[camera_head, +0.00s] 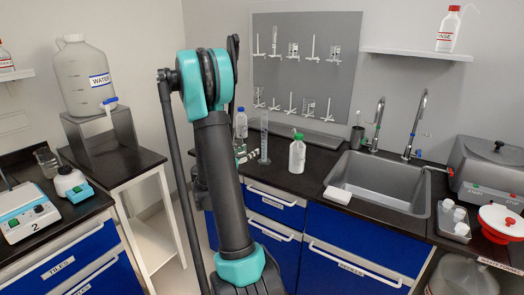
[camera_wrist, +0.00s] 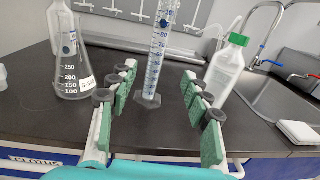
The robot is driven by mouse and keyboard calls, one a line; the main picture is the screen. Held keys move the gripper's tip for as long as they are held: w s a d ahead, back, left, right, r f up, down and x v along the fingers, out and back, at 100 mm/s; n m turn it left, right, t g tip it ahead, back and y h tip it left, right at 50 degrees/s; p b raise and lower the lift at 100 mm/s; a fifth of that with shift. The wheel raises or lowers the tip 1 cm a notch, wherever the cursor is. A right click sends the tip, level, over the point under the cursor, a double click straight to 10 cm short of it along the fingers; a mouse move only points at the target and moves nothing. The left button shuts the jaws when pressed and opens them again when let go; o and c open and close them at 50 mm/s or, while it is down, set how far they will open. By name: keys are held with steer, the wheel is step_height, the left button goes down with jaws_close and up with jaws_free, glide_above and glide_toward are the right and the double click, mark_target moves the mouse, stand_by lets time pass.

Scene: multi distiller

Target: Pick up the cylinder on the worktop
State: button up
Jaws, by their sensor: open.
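The cylinder (camera_wrist: 158,58) is a tall clear graduated tube with blue marks and a hexagonal foot. It stands upright on the dark worktop (camera_wrist: 190,125). It also shows in the head view (camera_head: 264,138), just right of my arm. My gripper (camera_wrist: 160,82) is open, with green-padded fingers pointing toward the cylinder. In the wrist view the cylinder appears between the two fingers, slightly left of the middle, with its foot beyond or near the fingertips. I cannot tell whether anything touches. In the head view my arm mostly hides the gripper.
A conical flask (camera_wrist: 72,70) stands left of the cylinder. A white bottle with a green cap (camera_wrist: 226,68) stands close on the right, near the right finger. The sink (camera_head: 380,182) lies further right, with a white block (camera_head: 337,195) at its edge. A pegboard rack (camera_head: 305,70) hangs behind.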

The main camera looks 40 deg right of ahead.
mark_target(262, 141)
steer(key=x, duration=0.7)
steer(key=shift+w+x, duration=0.15)
steer(key=shift+x, duration=1.15)
steer(key=shift+w+x, duration=0.15)
steer(key=shift+x, duration=1.15)
steer(key=shift+a, duration=0.1)
jaws_close()
